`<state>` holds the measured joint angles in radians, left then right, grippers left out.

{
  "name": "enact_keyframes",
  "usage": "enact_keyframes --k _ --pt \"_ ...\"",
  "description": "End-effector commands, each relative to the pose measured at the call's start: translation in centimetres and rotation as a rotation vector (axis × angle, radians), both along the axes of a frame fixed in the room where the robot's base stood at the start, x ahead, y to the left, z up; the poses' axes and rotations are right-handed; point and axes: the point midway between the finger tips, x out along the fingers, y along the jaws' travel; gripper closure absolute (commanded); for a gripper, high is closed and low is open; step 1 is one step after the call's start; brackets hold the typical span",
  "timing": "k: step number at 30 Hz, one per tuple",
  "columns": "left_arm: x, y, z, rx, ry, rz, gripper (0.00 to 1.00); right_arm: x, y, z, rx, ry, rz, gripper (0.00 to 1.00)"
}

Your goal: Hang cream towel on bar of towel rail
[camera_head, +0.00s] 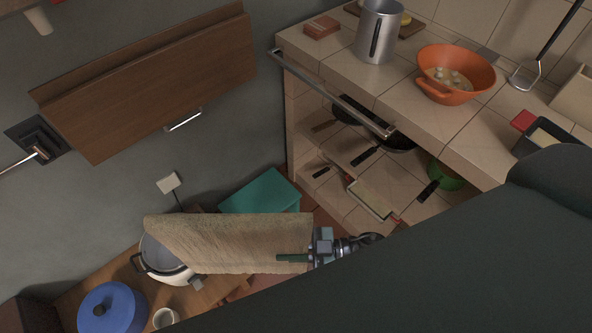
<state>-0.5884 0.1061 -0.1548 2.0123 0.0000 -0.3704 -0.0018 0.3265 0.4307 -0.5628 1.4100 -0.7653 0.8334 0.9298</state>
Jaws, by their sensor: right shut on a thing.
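The cream towel (230,243) stretches out to the left from my right gripper (311,246), above the low table. My right gripper is shut on the towel's right end. The towel rail's bar (335,95) is a straight metal bar along the front edge of the tiled counter, up and right of the towel in the picture. It is bare, and the towel is apart from it. My left gripper is not in view.
On the tiled counter (405,112) stand a metal canister (379,32) and an orange bowl (456,66). Shelves below hold pans and a green pot (444,175). A white cooker (178,275) and blue pot (111,308) stand lower left. My dark arm covers the lower right.

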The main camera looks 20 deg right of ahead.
Motion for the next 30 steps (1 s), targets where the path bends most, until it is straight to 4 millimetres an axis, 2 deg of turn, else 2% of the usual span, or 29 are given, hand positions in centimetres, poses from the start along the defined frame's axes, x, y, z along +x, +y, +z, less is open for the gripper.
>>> enact_keyframes --k 5,9,13,19,30 --pt "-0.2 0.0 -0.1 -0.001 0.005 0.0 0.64 6.7 -1.2 1.9 0.008 -0.004 -0.252 1.0" --pt "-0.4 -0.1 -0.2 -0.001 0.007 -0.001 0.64 12.2 -3.9 3.1 0.011 0.0 -0.505 1.0" --pt "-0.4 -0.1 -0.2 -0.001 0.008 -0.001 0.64 15.7 -6.9 3.4 0.009 0.004 -0.714 1.0" --pt "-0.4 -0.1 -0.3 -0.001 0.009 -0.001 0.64 17.5 -9.4 3.3 0.005 0.001 -0.851 1.0" --pt "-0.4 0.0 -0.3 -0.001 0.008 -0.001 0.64 17.7 -9.7 3.2 0.001 -0.002 -0.865 1.0"
